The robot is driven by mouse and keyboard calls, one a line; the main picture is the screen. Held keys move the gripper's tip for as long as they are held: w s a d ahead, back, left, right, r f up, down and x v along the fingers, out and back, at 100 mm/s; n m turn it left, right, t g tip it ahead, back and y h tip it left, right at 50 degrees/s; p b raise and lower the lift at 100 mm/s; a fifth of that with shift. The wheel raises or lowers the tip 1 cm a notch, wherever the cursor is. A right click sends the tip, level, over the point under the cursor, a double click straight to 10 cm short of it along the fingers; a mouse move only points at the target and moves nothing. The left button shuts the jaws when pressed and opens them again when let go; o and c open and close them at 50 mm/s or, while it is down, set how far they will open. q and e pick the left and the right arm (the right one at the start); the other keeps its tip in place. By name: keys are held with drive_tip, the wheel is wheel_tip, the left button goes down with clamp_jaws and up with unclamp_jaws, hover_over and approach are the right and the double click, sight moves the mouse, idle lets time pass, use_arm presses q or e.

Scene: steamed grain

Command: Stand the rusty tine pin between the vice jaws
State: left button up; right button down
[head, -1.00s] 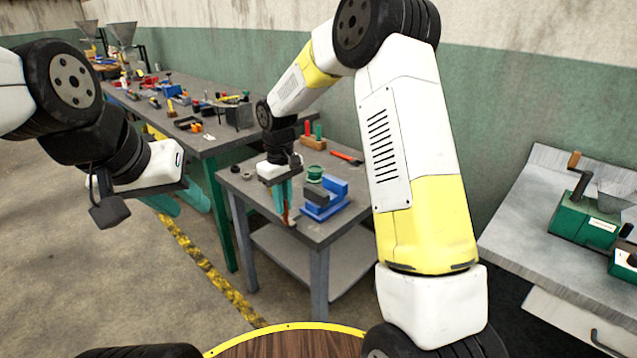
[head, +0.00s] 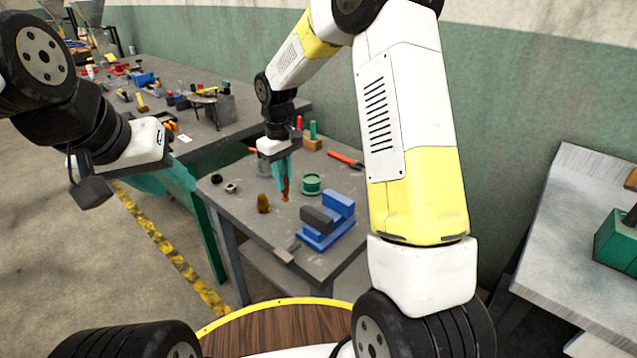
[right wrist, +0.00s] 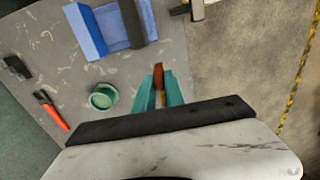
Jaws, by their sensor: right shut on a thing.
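My right gripper (head: 283,180) is shut on the rusty tine pin (head: 286,188), which hangs roughly upright above the small grey table. The pin (right wrist: 158,75) also shows between the teal fingertips in the right wrist view. The blue vice (head: 340,205) with its dark grey jaw (head: 317,220) stands on the table, to the right of and nearer than the pin. The vice shows at the top left in the right wrist view (right wrist: 85,32), apart from the pin. My left gripper (head: 165,181) is off to the left, its teal fingers apart and empty.
A green round tub (head: 312,183) stands close to the pin's right. Orange-handled pliers (head: 345,159) and a wooden handle block (head: 312,144) are at the back.

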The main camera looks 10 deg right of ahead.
drive_tip(key=shift+s+d+f, duration=0.25)
drive_tip(key=shift+d+f, duration=0.5)
drive_tip(key=shift+d, duration=1.3)
drive_tip(key=shift+s+d+f, duration=0.25)
drive_tip(key=shift+d+f, duration=0.55)
drive_tip(key=shift+d, duration=1.25)
drive_tip(key=shift+s+d+f, duration=0.25)
drive_tip(key=shift+d+f, duration=0.5)
drive_tip(key=shift+d, duration=1.3)
drive_tip(key=shift+f, duration=0.1)
drive_tip(key=shift+f, duration=0.5)
drive_tip(key=c, duration=1.4)
unclamp_jaws()
drive_tip(key=shift+w+d, duration=0.1)
drive_tip(key=shift+r, duration=0.15)
